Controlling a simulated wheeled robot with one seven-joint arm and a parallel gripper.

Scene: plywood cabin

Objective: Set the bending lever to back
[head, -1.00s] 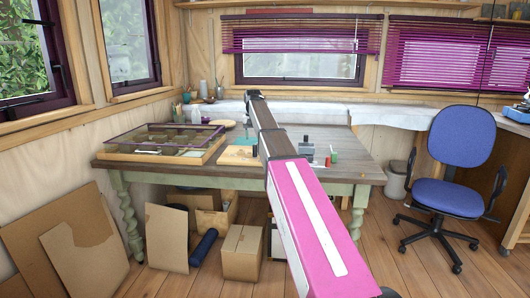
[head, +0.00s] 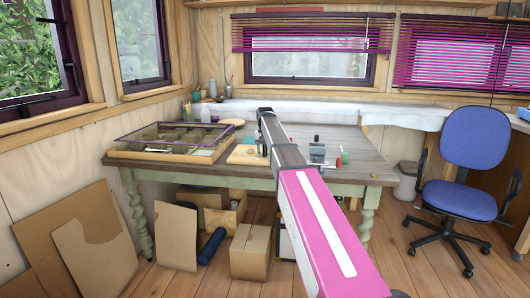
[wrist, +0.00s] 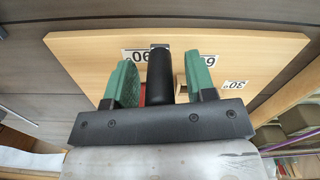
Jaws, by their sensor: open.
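A black cylindrical lever handle (wrist: 160,75) rises between the green fingers of my gripper (wrist: 161,82). My gripper is open, with one finger on each side of the handle and a visible gap on both sides. The lever's base is hidden behind the gripper's body. In the head view the board (head: 243,155) lies on the table, with my arm partly covering it.
The table (head: 340,170) also holds a glass-topped wooden case (head: 165,140) to the left. A small grey device (head: 317,152) and small coloured items stand right of my arm. A blue chair (head: 470,165) stands at the right; cardboard boxes (head: 250,250) sit below.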

